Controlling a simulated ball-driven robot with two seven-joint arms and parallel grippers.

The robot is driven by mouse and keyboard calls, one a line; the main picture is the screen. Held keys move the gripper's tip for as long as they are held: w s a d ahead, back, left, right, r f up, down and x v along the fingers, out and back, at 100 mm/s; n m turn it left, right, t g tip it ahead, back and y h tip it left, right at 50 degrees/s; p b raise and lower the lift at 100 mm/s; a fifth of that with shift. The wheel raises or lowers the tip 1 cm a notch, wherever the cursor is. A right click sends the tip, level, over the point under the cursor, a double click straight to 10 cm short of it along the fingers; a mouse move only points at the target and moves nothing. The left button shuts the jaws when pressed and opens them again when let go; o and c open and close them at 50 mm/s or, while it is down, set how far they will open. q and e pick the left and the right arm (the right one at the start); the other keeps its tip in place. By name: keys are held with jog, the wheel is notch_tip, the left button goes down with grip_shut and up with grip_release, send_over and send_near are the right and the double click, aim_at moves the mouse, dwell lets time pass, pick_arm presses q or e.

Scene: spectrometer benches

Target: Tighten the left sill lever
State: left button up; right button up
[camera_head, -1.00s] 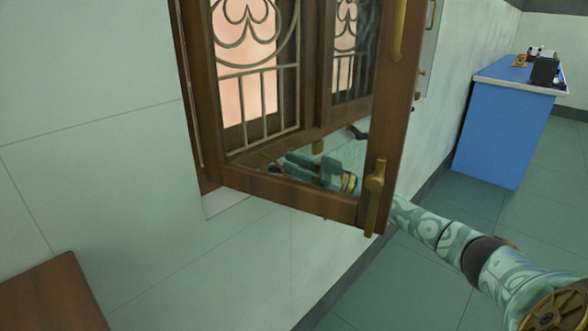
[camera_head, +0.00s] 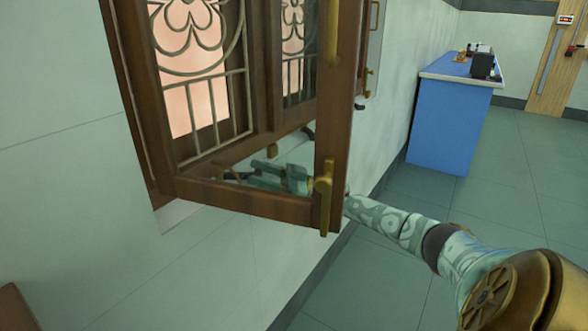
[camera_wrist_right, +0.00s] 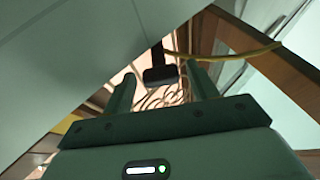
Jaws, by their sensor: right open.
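My right gripper (camera_head: 256,174) shows through the glass of the open brown casement (camera_head: 240,198), below the barred window. Its jaws are open and point left, toward the wall. In the right wrist view, a dark lever-like piece (camera_wrist_right: 160,75) with a stem and a block end stands in line with the gap between the open fingers (camera_wrist_right: 160,88). The fingers are not seen closed on it. I cannot tell for sure that it is the left sill lever. A small dark curved piece (camera_head: 308,132) also shows near the sill. My left gripper is out of view.
A brass handle (camera_head: 324,190) stands on the casement's free edge, close to my right arm. A yellow curved rod (camera_wrist_right: 240,55) crosses by the right finger. A blue cabinet (camera_head: 455,125) stands farther back.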

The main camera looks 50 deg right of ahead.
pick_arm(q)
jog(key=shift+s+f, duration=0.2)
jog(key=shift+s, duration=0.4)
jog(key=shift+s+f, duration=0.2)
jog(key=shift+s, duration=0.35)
pick_arm(e)
jog(key=v, duration=1.3)
jog(key=shift+s+d, duration=0.25)
jog(key=shift+f, duration=0.1)
